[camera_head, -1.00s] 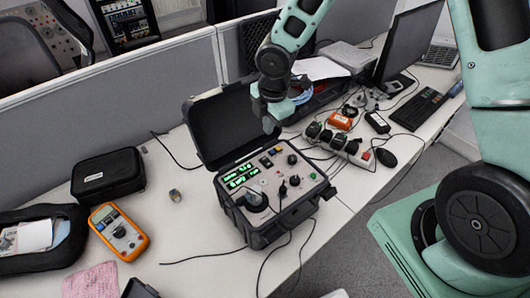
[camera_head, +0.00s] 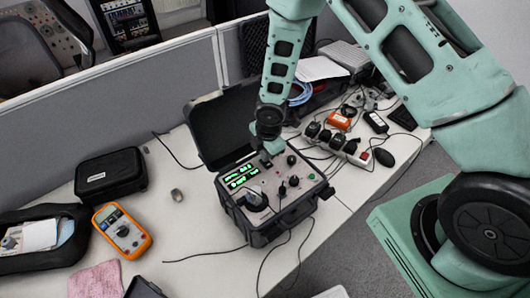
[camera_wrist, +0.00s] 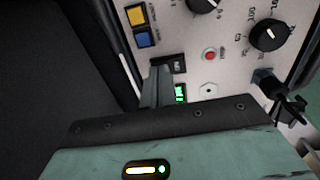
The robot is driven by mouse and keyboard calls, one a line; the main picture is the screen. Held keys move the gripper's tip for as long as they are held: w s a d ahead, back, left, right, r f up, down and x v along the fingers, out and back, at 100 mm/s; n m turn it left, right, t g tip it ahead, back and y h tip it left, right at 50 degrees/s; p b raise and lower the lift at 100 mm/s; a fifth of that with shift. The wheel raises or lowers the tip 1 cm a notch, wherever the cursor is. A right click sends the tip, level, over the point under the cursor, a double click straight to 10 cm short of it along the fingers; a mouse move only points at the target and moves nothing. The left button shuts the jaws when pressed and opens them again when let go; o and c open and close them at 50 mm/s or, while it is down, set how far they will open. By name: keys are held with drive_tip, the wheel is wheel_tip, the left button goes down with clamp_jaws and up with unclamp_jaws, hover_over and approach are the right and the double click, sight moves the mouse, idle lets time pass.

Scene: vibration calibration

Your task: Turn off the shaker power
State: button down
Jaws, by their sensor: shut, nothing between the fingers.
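The shaker is an open black case whose grey control panel (camera_head: 262,182) faces up, with two green displays (camera_head: 242,176) lit. My gripper (camera_head: 272,148) is over the panel's far edge, near the raised lid. In the wrist view my gripper (camera_wrist: 160,72) is shut and empty, its fingertips right beside a small black rocker switch (camera_wrist: 178,63). I cannot tell whether they touch it. The fingers and my gripper's body hide part of the panel. Yellow (camera_wrist: 137,15) and blue (camera_wrist: 143,40) sockets, a red button (camera_wrist: 209,55) and black knobs (camera_wrist: 268,35) show around the switch.
The raised black lid (camera_head: 215,125) stands behind the panel. A power strip (camera_head: 345,148) with plugs and cables lies to the right. An orange multimeter (camera_head: 122,231) and a black pouch (camera_head: 110,175) are to the left. Thin cables cross the table in front.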

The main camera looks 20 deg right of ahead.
drive_tip(key=shift+f, duration=0.1)
drive_tip(key=shift+w+f+b, duration=0.1)
drive_tip(key=shift+f+b, duration=0.15)
drive_tip(key=shift+b, duration=0.15)
drive_tip(key=shift+r, duration=0.15)
drive_tip(key=shift+s, duration=0.2)
